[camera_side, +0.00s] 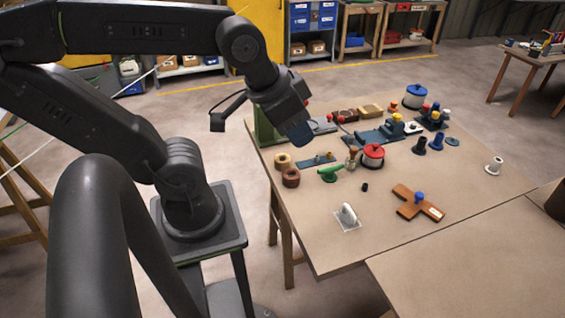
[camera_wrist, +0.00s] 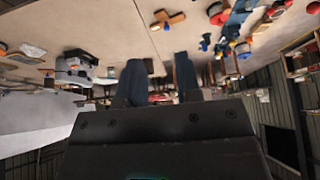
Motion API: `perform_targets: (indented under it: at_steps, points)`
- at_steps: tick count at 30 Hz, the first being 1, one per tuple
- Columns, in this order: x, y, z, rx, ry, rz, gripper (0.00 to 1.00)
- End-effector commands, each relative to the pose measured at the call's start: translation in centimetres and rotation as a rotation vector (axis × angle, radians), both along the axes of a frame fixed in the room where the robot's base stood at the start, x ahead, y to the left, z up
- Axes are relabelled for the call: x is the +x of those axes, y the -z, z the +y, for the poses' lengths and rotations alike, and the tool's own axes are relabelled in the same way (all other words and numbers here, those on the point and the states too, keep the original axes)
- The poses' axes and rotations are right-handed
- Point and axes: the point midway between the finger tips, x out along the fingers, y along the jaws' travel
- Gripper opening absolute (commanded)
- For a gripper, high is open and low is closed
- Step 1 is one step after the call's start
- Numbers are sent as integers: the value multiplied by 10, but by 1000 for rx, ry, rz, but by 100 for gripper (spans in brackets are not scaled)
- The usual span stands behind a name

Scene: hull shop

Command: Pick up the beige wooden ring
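The beige wooden ring (camera_side: 283,160) lies on the near left part of the brown table (camera_side: 330,240) in the side view. A darker brown ring (camera_side: 290,178) sits just in front of it, very close. My gripper (camera_side: 302,138) is above the table's left side, up and slightly right of the beige ring in the picture, apart from it. In the wrist view my gripper (camera_wrist: 159,80) shows two dark blue fingers with a clear gap and nothing between them. I cannot make out the beige ring in the wrist view.
A green-handled tool (camera_side: 330,174), a red-topped spool (camera_side: 373,155) and a blue plate (camera_side: 318,161) lie right of the rings. A white-handled trowel (camera_side: 347,216) and an orange-brown cross piece (camera_side: 418,204) lie nearer. A green block (camera_side: 267,128) stands behind.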

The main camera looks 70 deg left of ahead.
Motion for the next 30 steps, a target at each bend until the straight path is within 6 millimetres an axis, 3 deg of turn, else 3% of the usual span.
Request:
perform_targets:
  at_steps: [9,16,19,23,30]
  points:
    - [0,0,0,0,0,0,61]
    - [1,0,1,-3,-11,3,61]
    - [11,4,10,-17,-86,25,61]
    - [38,16,38,-65,-318,83,61]
    - [84,65,127,-181,-907,185,61]
